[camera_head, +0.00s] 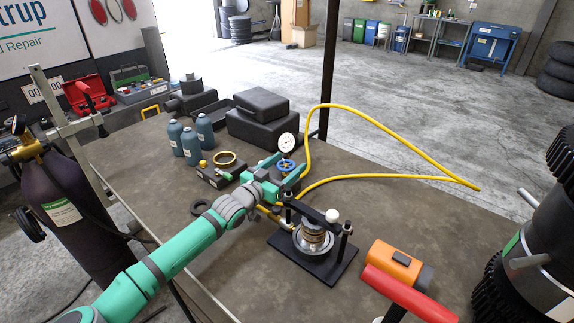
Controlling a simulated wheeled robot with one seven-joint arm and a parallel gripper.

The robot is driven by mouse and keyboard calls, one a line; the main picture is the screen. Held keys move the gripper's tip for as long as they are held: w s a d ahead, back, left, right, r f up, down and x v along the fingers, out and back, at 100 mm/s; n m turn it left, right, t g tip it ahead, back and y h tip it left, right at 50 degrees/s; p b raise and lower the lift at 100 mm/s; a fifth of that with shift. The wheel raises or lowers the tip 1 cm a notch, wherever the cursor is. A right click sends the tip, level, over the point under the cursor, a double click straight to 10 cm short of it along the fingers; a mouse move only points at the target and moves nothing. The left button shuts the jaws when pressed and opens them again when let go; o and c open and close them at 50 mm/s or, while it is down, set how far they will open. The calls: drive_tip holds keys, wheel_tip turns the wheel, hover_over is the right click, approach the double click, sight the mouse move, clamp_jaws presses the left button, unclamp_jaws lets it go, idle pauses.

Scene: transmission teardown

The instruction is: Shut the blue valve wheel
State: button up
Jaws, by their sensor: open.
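A small blue valve wheel (287,165) stands below a round white pressure gauge (288,143) near the middle of the table. My arm is green and reaches in from the lower left. My gripper (291,176) is open, with its green fingers close around the blue wheel's near side. I cannot tell whether the fingers touch the wheel. The valve body under the wheel is mostly hidden by my gripper. A yellow hose (380,127) loops away to the right from the valve area.
A black press fixture (314,240) with a stacked metal part stands just in front of my gripper. An orange tool (395,262) and a red cylinder (408,295) are at front right. Grey-blue bottles (190,147) and black cases (257,117) stand behind. The table's right part is fairly clear.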

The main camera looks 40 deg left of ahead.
drive_tip(key=shift+s+a, duration=0.15)
drive_tip(key=shift+a, duration=0.1)
drive_tip(key=c, duration=0.8)
drive_tip(key=shift+d, duration=0.2)
drive_tip(key=shift+c, duration=1.3)
drive_tip(key=shift+d, duration=0.2)
drive_tip(key=shift+a, duration=0.1)
drive_tip(key=shift+a, duration=0.1)
